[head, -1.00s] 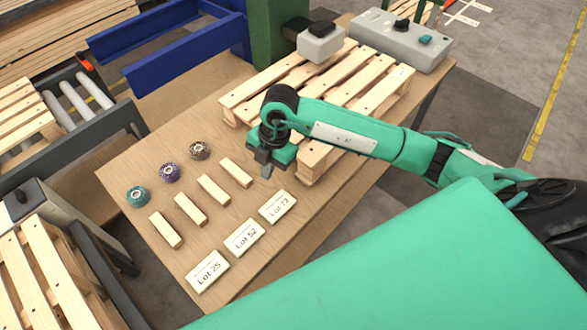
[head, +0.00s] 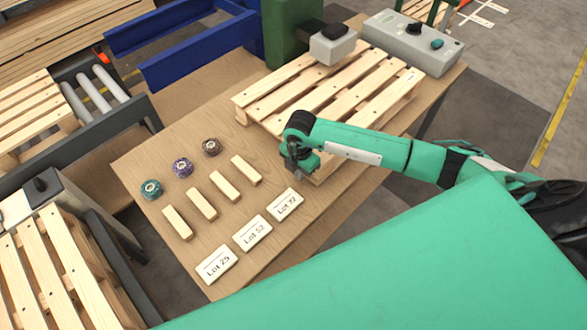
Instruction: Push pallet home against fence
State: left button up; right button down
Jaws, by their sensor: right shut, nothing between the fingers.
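The wooden slatted pallet (head: 345,92) lies flat on the wooden table (head: 225,120), beside a green post with a grey block. My right gripper (head: 301,176) is shut and empty, pointing down at the pallet's near corner. My right wrist and forearm cover part of the pallet's near side. I cannot tell whether the fingers touch the pallet. I cannot clearly make out a fence or its contact with the pallet. My left gripper is not in view.
Left of my right gripper are several wood blocks (head: 201,204), tape-like rolls (head: 182,167) and cards marked Lot 25, Lot 52 (head: 252,233) and Lot 72. A grey control box (head: 415,42) stands behind the pallet. A roller conveyor (head: 100,90) is at left.

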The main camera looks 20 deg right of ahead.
jog(key=shift+w+d, duration=0.25)
jog(key=shift+d, duration=0.35)
jog(key=w+d+b, duration=0.1)
jog(key=d, duration=0.2)
jog(key=w+d+b, duration=0.1)
jog(key=d, duration=0.1)
jog(key=w+d+b, duration=0.1)
jog(key=d, duration=0.2)
jog(key=shift+w+d, duration=0.4)
jog(key=shift+d, duration=0.1)
